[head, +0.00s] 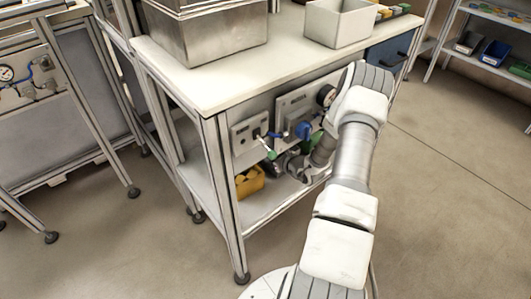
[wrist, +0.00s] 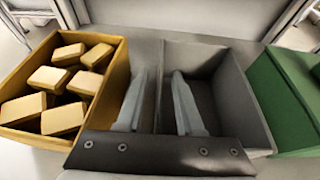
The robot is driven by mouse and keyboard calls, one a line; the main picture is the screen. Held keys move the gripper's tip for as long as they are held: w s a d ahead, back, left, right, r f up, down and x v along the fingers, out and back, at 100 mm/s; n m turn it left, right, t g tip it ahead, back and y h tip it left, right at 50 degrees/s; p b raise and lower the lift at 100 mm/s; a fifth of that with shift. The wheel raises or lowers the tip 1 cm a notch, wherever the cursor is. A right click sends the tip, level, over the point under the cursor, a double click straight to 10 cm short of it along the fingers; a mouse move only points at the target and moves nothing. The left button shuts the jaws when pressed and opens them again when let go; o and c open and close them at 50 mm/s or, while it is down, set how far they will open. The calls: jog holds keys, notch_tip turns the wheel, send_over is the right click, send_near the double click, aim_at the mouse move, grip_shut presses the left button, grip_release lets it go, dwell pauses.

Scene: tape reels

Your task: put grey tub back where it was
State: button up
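The grey tub (wrist: 215,58) is in the middle of the wrist view, upright and empty as far as I see. My gripper (wrist: 160,76) is open, with its fingers pointing down over the tub's left wall. One finger is outside that wall and the other is inside, with a gap between them. I cannot tell whether either finger touches the wall. In the head view my gripper is low at the lower shelf, largely hidden behind my arm and the bench, and I cannot clearly make out this tub there.
A yellow bin (wrist: 30,137) with several yellow blocks stands left of the tub, and a green bin (wrist: 275,100) stands close on its right. The workbench top (head: 215,85) is above the lower shelf (head: 262,205). A pale box (head: 335,27) and a metal container (head: 215,45) stand on top.

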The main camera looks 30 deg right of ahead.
jog(key=shift+r, duration=0.25)
jog(key=p+v, duration=0.3)
jog(key=v, duration=0.9)
jog(key=shift+p, duration=0.4)
jog(key=shift+f, duration=0.15)
